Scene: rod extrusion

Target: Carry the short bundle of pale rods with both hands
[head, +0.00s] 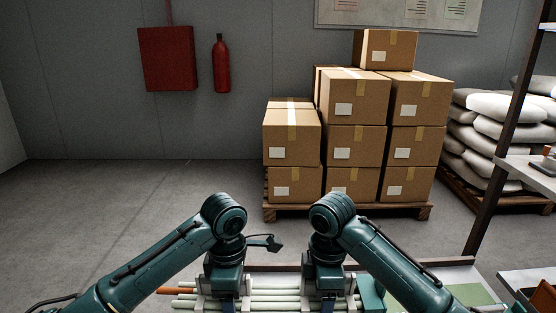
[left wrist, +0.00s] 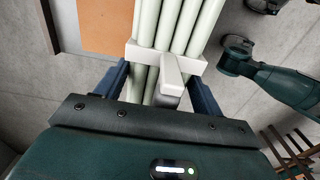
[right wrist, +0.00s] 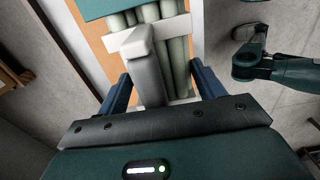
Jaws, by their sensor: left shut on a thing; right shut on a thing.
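The short bundle of pale rods (head: 276,299) lies crosswise at the bottom of the head view, held together by white brackets with raised grips. My left gripper (head: 228,302) is over the bundle's left part. In the left wrist view its blue fingers straddle the white bracket (left wrist: 172,72) around the pale rods (left wrist: 178,22). My right gripper (head: 328,302) is over the right part. In the right wrist view its fingers straddle another white bracket (right wrist: 143,68), with rods (right wrist: 178,50) beside it. Both grippers are shut on the bundle. The fingertips are partly hidden.
A teal block (head: 371,293) sits at the bundle's right end. Stacked cartons (head: 355,130) stand on a pallet ahead. A shelf post (head: 497,140) rises at right. The floor (head: 95,215) at left is open.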

